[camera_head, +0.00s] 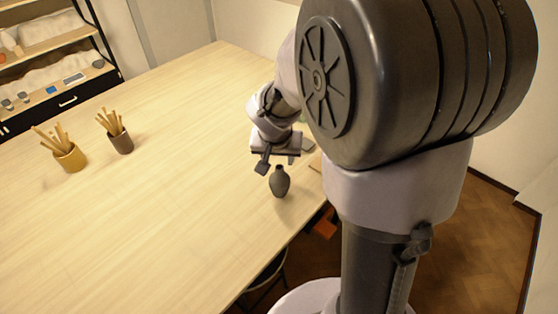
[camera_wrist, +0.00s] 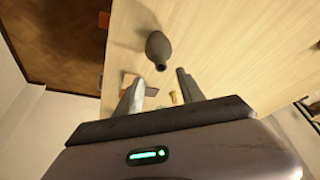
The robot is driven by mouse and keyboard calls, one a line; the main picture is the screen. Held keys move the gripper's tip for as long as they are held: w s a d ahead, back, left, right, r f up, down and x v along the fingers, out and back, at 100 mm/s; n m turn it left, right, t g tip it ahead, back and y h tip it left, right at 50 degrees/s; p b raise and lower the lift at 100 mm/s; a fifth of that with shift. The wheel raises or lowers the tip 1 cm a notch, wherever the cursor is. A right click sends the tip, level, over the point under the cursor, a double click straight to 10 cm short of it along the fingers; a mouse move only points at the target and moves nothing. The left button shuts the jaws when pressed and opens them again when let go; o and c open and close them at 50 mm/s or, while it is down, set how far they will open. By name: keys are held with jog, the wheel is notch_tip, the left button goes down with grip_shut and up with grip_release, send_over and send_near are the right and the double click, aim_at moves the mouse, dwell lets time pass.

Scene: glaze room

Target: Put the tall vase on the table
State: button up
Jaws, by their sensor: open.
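The tall vase (camera_head: 279,182) is dark grey with a narrow neck and stands upright on the light wooden table (camera_head: 190,200), near its right edge. In the wrist view the vase (camera_wrist: 158,47) is beyond my fingertips, its mouth toward me. My gripper (camera_head: 277,165) is just behind and above the vase in the head view. Its two fingers also show in the wrist view (camera_wrist: 158,82), spread apart with nothing between them. The vase looks apart from the fingers.
An ochre pot (camera_head: 70,158) and a dark pot (camera_head: 122,142), both holding wooden sticks, stand at the table's left. Small items (camera_wrist: 172,97) lie beyond my gripper. A shelf (camera_head: 60,42) stands at the back left. The table's middle is clear.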

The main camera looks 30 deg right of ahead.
jog(key=s+a+r+n+t+y, duration=0.1)
jog(key=s+a+r+y, duration=0.1)
jog(key=s+a+r, duration=0.7)
jog(key=s+a+r+n+t+y, duration=0.1)
jog(key=s+a+r+y, duration=0.2)
jog(key=s+a+r, duration=0.5)
notch_tip(320, 180, down, 18)
jog(key=s+d+b, duration=0.1)
jog(key=s+b, duration=0.1)
jog(key=b, duration=1.2)
jog(key=shift+d, duration=0.35)
jog(key=shift+s, duration=0.1)
